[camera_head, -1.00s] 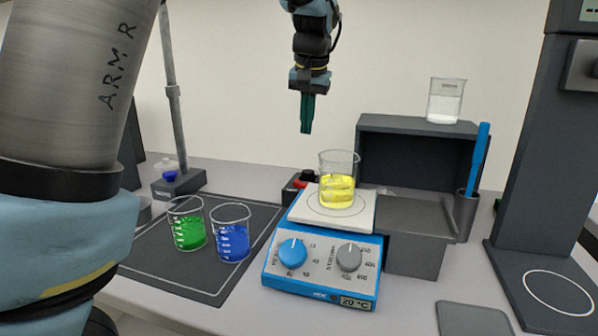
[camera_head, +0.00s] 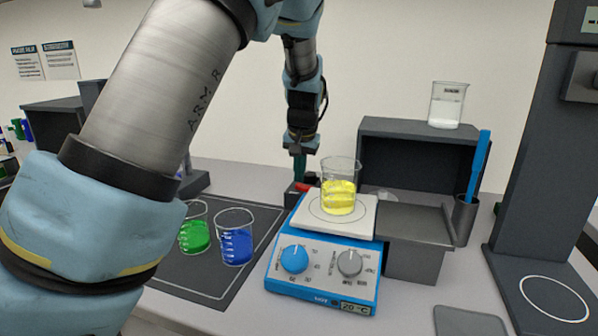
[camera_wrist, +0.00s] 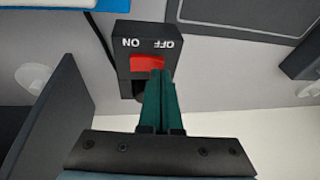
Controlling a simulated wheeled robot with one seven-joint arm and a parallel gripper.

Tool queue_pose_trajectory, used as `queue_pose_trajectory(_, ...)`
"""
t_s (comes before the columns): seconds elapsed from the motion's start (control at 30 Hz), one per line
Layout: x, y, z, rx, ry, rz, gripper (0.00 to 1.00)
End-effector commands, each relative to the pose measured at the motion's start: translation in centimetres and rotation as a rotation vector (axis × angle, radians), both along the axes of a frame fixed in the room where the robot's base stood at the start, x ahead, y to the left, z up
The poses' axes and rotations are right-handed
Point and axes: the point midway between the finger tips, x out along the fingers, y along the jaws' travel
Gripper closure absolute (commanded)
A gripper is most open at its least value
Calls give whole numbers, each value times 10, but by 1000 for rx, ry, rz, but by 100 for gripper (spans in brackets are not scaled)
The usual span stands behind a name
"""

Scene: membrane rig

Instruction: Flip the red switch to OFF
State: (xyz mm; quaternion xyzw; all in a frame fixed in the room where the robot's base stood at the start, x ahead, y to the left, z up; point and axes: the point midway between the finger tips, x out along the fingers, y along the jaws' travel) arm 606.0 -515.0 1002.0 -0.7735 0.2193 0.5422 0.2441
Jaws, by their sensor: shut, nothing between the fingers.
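The red switch (camera_wrist: 146,63) sits on a black box (camera_wrist: 130,38) labelled ON and OFF in the wrist view. My gripper (camera_wrist: 160,80) is shut and empty, its green fingertips at the OFF-side edge of the red rocker, covering part of it. Whether they touch it I cannot tell. In the head view the red switch (camera_head: 303,187) shows behind the hotplate (camera_head: 322,265), partly hidden, with my gripper (camera_head: 299,178) pointing down right at it.
A beaker of yellow liquid (camera_head: 340,197) stands on the hotplate, close to my gripper. Green (camera_head: 194,236) and blue (camera_head: 236,248) beakers stand on a dark mat at left. A grey shelf (camera_head: 410,132) with a beaker (camera_head: 446,106) on top stands at right.

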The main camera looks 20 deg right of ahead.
Motion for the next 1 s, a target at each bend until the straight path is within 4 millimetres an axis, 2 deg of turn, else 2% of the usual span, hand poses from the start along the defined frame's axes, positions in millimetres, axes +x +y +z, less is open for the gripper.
queue_pose_trajectory(0.37,0,1,-2,-1,1,0,100)
queue_pose_trajectory(0.63,6,7,-13,-63,54,7,100)
queue_pose_trajectory(1.0,1,2,-7,-55,50,-1,100)
